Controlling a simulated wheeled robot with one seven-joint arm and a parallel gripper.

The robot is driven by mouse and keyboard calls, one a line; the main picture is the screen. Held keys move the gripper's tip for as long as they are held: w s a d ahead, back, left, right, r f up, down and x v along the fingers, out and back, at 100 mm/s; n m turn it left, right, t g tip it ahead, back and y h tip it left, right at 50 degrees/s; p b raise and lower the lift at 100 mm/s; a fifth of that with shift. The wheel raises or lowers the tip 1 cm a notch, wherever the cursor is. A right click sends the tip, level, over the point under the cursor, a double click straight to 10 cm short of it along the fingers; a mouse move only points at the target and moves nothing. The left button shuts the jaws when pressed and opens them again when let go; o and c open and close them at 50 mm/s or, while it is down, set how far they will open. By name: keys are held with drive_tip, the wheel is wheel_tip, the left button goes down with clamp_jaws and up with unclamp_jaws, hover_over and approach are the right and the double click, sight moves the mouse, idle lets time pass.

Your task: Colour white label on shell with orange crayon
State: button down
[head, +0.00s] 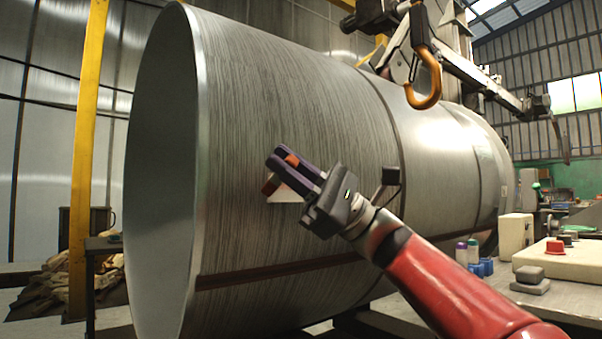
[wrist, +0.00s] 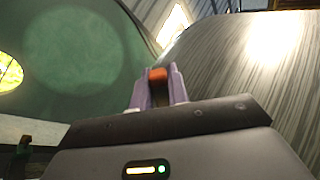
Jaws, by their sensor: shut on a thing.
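The shell (head: 300,110) is a large grey metal cylinder lying on its side, with its open end at the left. The white label (head: 285,193) shows in part on its side, mostly hidden behind my gripper. My gripper (head: 284,165) is in front of the label and shut on the orange crayon (head: 292,160). The crayon's orange end also shows between the purple fingers in the wrist view (wrist: 157,74). A dark red patch shows at the label's left. I cannot tell whether the crayon touches the label.
A yellow post (head: 88,130) stands at the left. An orange hook (head: 430,80) hangs above the shell. A workbench (head: 570,300) at the right bears a cream block (head: 550,262), grey blocks (head: 531,280) and small bottles (head: 473,250).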

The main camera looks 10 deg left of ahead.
drive_tip(key=shift+r+p, duration=0.6)
drive_tip(key=shift+w+d+p, duration=2.25)
drive_tip(key=shift+w+d, duration=0.65)
drive_tip(key=shift+w, duration=0.35)
drive_tip(key=shift+s+a+f+b, duration=0.1)
drive_tip(key=shift+s+a+b, duration=0.95)
drive_tip(key=shift+s+a, duration=0.55)
drive_tip(key=shift+s+a+b, duration=1)
drive_tip(key=shift+s+a, duration=0.35)
drive_tip(key=shift+s, duration=0.35)
drive_tip(key=s+d+b, duration=0.4)
drive_tip(key=shift+d+f, duration=0.15)
drive_tip(key=shift+d, duration=0.2)
